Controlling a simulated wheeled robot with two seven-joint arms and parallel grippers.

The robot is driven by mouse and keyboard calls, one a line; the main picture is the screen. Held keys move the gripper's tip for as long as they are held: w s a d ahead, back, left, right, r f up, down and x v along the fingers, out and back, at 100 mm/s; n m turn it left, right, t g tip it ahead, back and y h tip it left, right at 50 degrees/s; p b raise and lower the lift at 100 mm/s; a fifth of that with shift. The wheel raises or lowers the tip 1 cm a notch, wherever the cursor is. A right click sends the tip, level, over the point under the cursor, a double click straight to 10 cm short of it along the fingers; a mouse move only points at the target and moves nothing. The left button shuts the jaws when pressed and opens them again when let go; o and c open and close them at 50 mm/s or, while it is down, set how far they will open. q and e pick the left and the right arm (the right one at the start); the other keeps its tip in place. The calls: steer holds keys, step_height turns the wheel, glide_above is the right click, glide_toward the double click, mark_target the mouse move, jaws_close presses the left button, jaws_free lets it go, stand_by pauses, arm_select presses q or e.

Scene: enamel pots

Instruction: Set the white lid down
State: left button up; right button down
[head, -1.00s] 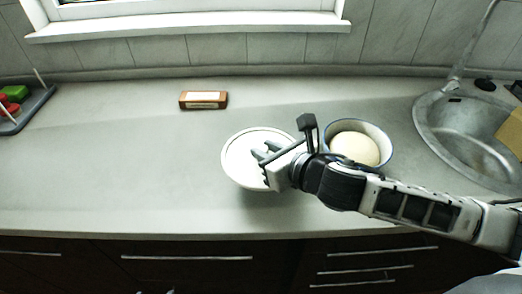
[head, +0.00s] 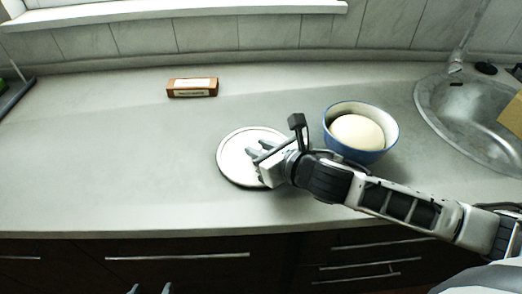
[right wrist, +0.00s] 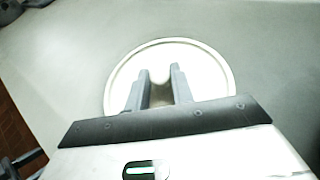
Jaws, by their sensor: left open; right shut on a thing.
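The white lid (head: 232,168) is round and flat with a raised rim. It lies level at the counter, left of the blue pot; I cannot tell for sure whether it touches the surface. My right gripper (head: 256,155) is over its middle, shut on its knob, which the fingers mostly hide. In the right wrist view the lid (right wrist: 215,75) spreads out beneath the right gripper's fingers (right wrist: 160,80). My left gripper (head: 151,289) is open and empty at the bottom edge of the head view, in front of the cabinets.
A blue enamel pot (head: 346,149) with a pale round mass (head: 357,132) inside stands uncovered right of the lid. A brown box (head: 192,88) lies at the back. The sink (head: 455,115) is at the right. The counter's left side (head: 110,155) is clear.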

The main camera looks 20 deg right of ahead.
steer(key=c, duration=1.2)
jaws_free()
steer(key=shift+f, duration=0.15)
steer(key=shift+r, duration=0.25)
steer(key=v, duration=1.1)
steer(key=shift+s+d+f+b, duration=0.1)
steer(key=shift+s+b, duration=0.15)
steer(key=shift+b, duration=0.1)
steer(key=shift+s+r, duration=0.2)
steer(key=shift+s, duration=0.05)
